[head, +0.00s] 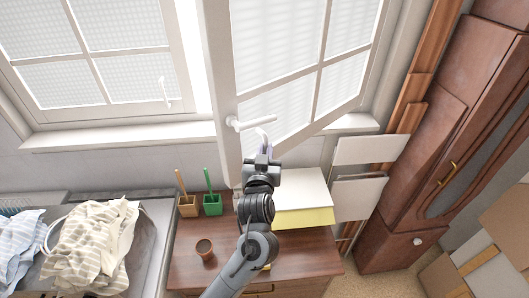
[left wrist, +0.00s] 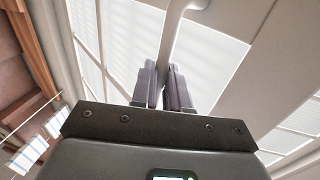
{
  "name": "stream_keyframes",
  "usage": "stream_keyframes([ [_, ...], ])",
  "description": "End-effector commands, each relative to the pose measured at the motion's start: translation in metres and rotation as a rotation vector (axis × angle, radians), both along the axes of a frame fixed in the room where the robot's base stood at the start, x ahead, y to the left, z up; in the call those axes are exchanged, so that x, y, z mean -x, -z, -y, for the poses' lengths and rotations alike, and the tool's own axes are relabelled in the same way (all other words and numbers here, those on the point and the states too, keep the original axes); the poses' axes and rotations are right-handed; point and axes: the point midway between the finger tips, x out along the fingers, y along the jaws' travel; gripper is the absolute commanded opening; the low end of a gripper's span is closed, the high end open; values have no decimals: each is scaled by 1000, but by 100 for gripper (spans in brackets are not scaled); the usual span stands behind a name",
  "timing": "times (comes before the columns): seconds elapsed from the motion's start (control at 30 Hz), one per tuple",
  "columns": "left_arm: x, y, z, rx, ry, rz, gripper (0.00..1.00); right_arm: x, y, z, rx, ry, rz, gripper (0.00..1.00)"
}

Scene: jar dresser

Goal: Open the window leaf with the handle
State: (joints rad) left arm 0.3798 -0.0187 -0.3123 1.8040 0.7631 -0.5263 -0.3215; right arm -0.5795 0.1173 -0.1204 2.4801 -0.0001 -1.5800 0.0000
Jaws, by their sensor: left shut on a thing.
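The right-hand window leaf (head: 225,80) is white, with several panes, and stands ajar, its left edge swung into the room. A bright gap shows between it and the left window. Its white handle (head: 250,122) sticks out from the left edge and bends. My left gripper (head: 264,147) is at the handle's lower end. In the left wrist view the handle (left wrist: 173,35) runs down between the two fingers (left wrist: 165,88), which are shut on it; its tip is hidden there. My right gripper is in neither view.
Below stands a wooden dresser (head: 290,255) with a plant pot (head: 204,249), an orange holder (head: 187,206), a green holder (head: 212,205) and a white-and-yellow box (head: 302,205). White folding panels (head: 357,199) and a wardrobe (head: 440,130) are right; clothes (head: 95,240) lie left.

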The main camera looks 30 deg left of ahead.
Motion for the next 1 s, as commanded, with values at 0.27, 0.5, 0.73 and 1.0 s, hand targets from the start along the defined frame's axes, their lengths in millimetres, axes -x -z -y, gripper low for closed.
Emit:
stream_keyframes([
  [0.27,-2,1,5,-6,12,-4,33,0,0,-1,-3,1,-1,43],
  [0.5,-1,0,2,-5,6,-1,40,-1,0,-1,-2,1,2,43],
  [0.73,6,1,4,-2,5,0,40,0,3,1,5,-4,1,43],
  [1.0,44,2,19,-1,8,1,40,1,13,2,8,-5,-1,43],
])
